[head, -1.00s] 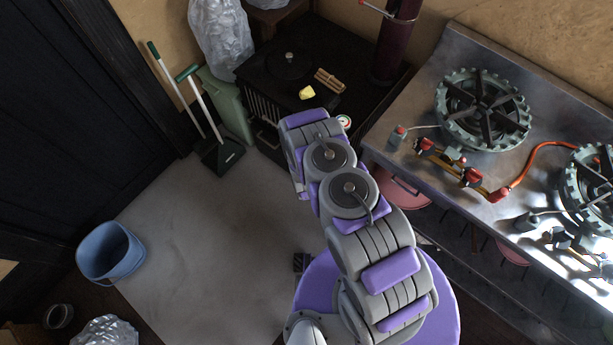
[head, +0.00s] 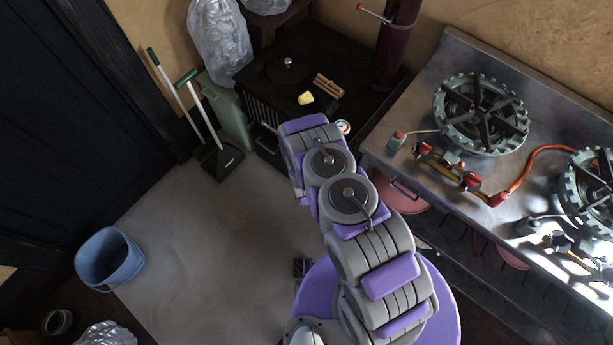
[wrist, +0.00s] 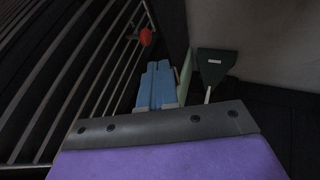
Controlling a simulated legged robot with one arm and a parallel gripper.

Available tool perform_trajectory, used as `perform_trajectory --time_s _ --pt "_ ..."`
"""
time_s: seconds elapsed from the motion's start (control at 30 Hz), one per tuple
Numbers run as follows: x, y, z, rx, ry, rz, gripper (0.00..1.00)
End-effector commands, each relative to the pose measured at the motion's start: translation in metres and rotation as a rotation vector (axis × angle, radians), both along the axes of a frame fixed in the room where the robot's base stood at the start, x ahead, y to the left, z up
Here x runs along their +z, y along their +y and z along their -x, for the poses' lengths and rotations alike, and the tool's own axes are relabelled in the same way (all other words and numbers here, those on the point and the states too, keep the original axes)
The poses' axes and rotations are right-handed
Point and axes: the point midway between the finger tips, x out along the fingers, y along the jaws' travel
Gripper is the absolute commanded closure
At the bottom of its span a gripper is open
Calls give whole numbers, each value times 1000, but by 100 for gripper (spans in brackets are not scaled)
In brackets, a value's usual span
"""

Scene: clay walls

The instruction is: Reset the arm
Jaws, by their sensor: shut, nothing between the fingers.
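My arm (head: 350,190), grey with purple pads, reaches up the middle of the head view toward the black stove. Its far end hides my gripper there. In the wrist view my gripper (wrist: 157,68) shows as two blue fingers side by side, pressed together with nothing between them, beyond a purple pad with a dark edge.
The black stove (head: 265,70) holds a yellow piece (head: 306,98) and brown sticks (head: 328,85). A green bin (head: 228,115) and dustpan (head: 220,158) stand left. A metal counter (head: 420,160) with burners is right.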

Motion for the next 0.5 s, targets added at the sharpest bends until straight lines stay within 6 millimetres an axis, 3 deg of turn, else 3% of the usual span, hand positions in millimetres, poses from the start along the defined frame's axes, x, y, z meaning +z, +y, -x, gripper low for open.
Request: perform_trajectory --time_s 0.37,0.5 --pt "1 0 0 -1 0 -1 100" --pt "13 4 -9 -18 12 -15 100"
